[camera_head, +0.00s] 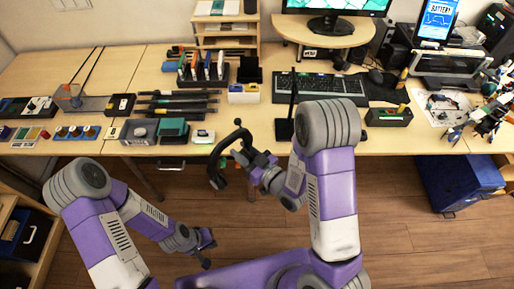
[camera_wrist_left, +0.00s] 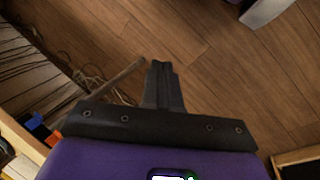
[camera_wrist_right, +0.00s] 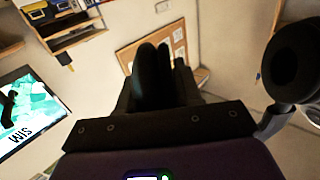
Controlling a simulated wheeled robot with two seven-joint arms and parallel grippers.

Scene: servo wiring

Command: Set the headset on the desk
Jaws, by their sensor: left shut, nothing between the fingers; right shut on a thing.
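The headset (camera_head: 222,146) is a dark curved band with ear pads, held in the air just off the front edge of the desk (camera_head: 240,124) in the head view. My right gripper (camera_head: 247,157) is shut on it. In the right wrist view, a round black ear cup of the headset (camera_wrist_right: 293,72) shows at the right, and the gripper's dark fingers (camera_wrist_right: 158,75) are close together; the grasp itself is hard to make out. My left gripper (camera_head: 205,246) is low over the floor, away from the desk. Its fingers are shut and empty in the left wrist view (camera_wrist_left: 162,85).
On the desk, a black stand with an upright post (camera_head: 285,128) is near the front edge, with a keyboard (camera_head: 318,86) behind it. A small black box (camera_head: 388,117) is to the right. Trays and tools crowd the left. A blue bin (camera_head: 458,185) stands below right.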

